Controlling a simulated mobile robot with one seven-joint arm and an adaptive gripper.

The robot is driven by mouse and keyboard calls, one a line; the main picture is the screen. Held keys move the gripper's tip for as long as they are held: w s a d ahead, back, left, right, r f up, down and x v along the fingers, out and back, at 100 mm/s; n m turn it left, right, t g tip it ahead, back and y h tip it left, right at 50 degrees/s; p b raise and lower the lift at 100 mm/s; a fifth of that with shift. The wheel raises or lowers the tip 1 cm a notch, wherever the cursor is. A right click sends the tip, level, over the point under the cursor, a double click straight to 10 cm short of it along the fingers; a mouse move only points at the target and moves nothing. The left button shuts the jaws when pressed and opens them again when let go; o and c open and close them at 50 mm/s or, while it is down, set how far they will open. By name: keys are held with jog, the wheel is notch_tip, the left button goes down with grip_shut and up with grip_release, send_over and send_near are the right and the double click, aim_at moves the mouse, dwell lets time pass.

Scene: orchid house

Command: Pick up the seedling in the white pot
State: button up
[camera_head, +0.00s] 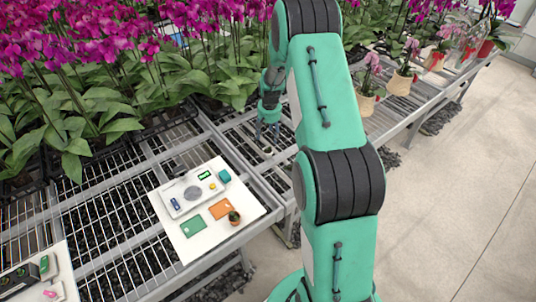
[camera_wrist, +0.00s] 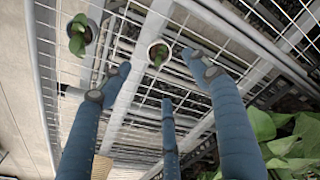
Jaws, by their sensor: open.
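The seedling in the white pot (camera_wrist: 158,53) shows in the wrist view near the top middle, with green leaves over a pale rim. It stands on the wire-mesh bench, between and beyond my open fingertips. A second seedling in a grey pot (camera_wrist: 83,34) stands to its left. My gripper (camera_wrist: 160,72) is open and empty, its blue fingers spread, with none visibly touching the white pot. In the head view my gripper (camera_head: 267,132) points down over the bench behind my arm.
Purple orchids (camera_head: 90,60) crowd the left. Potted orchids (camera_head: 366,98) stand on the right bench.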

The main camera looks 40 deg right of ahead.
jog(key=shift+d+f, duration=0.3)
jog(key=shift+f, duration=0.3)
send_near(268, 151)
jog(key=shift+w+d+f+b, duration=0.1)
jog(key=shift+f+b, duration=0.1)
jog(key=shift+f, duration=1.05)
jog(key=shift+w+d+f+b, duration=0.1)
jog(key=shift+f+b, duration=0.05)
jog(key=shift+f, duration=1.1)
jog(key=shift+f, duration=0.1)
jog(key=shift+w+f+b, duration=0.15)
jog(key=shift+f+b, duration=0.05)
jog(key=shift+f, duration=1.05)
jog(key=shift+w+f+b, duration=0.15)
jog(key=shift+f, duration=1.1)
jog(key=c, duration=1.3)
